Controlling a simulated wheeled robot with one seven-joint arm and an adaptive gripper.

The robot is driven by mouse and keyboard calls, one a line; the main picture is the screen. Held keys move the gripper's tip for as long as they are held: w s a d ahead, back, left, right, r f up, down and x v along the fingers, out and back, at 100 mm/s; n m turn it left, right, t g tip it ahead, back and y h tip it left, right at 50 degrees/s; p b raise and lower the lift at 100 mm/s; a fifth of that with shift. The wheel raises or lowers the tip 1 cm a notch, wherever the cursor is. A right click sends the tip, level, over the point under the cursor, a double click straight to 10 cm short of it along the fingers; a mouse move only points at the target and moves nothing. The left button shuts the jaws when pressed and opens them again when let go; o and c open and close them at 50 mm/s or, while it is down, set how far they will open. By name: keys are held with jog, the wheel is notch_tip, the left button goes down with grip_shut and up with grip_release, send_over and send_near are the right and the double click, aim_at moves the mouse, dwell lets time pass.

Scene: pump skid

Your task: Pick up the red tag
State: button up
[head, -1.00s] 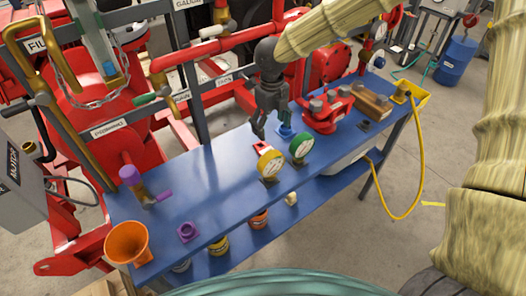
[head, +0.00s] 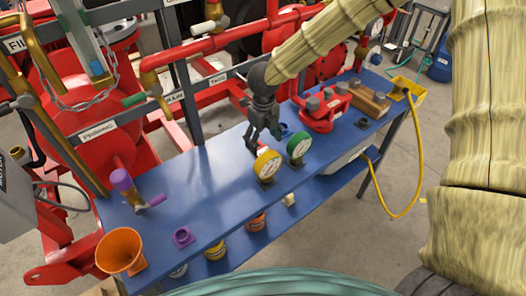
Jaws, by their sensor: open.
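My gripper (head: 263,142) is open, with its fingers pointing down over the blue bench, just behind the yellow-rimmed gauge (head: 267,164).
The blue bench (head: 212,190) also bears a green-rimmed gauge (head: 299,147), a red flanged part (head: 322,112), a brown block (head: 369,98), a purple-topped tool (head: 123,184), a purple square piece (head: 183,237) and an orange funnel (head: 121,250). Red pipework stands behind. The bench's left-middle is clear.

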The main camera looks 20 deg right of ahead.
aim_at(264, 149)
jog(key=shift+d+f+p, duration=0.1)
jog(key=shift+f+p, duration=0.4)
jog(key=shift+f, duration=1.75)
jog(key=shift+c, duration=0.2)
jog(key=c, duration=1.1)
